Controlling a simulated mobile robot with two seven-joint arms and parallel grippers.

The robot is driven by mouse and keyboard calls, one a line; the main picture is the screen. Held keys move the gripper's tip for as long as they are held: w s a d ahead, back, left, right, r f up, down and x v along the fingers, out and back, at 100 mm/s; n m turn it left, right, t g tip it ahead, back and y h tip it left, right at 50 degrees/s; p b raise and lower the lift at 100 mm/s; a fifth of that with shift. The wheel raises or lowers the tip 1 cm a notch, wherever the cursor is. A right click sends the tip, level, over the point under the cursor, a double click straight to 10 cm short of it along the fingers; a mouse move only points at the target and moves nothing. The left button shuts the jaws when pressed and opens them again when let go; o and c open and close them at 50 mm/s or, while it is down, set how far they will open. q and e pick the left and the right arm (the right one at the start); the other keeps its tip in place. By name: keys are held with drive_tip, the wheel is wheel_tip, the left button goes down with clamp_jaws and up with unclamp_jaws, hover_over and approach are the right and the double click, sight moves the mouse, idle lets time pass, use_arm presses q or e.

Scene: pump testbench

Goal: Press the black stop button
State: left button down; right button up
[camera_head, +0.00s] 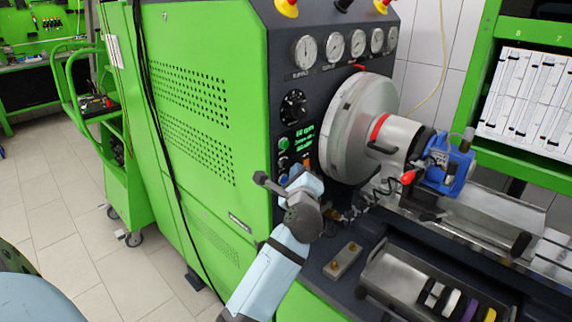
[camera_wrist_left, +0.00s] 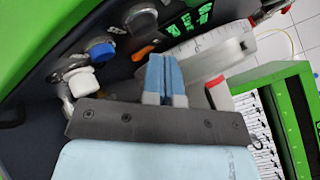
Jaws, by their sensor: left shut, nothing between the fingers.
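My left gripper (camera_head: 304,184) is in front of the lower part of the control panel on the green test bench. In the left wrist view its two light blue fingers (camera_wrist_left: 163,75) are shut together with nothing between them. Their tips point at the panel near a small orange control (camera_wrist_left: 143,52). A blue button (camera_wrist_left: 103,50) and a white button (camera_wrist_left: 80,80) are left of the fingers. A green button (camera_head: 283,143) shows in the head view. I cannot make out a black stop button for certain; the gripper hides part of the panel. My right gripper is not in view.
A black rotary knob (camera_head: 293,107) and a green-lit display (camera_head: 304,137) sit above the gripper. The large metal disc (camera_head: 350,125) is close on the right. A metal tray (camera_head: 395,272) and bench bed lie below right. Clear floor (camera_head: 60,215) is at left.

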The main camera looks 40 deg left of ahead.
use_arm(q)
drive_tip(key=d, duration=0.2)
drive_tip(key=d+b, duration=0.1)
drive_tip(key=d, duration=0.1)
drive_tip(key=shift+s+d, duration=0.2)
drive_tip(key=shift+d, duration=0.15)
idle(0.7)
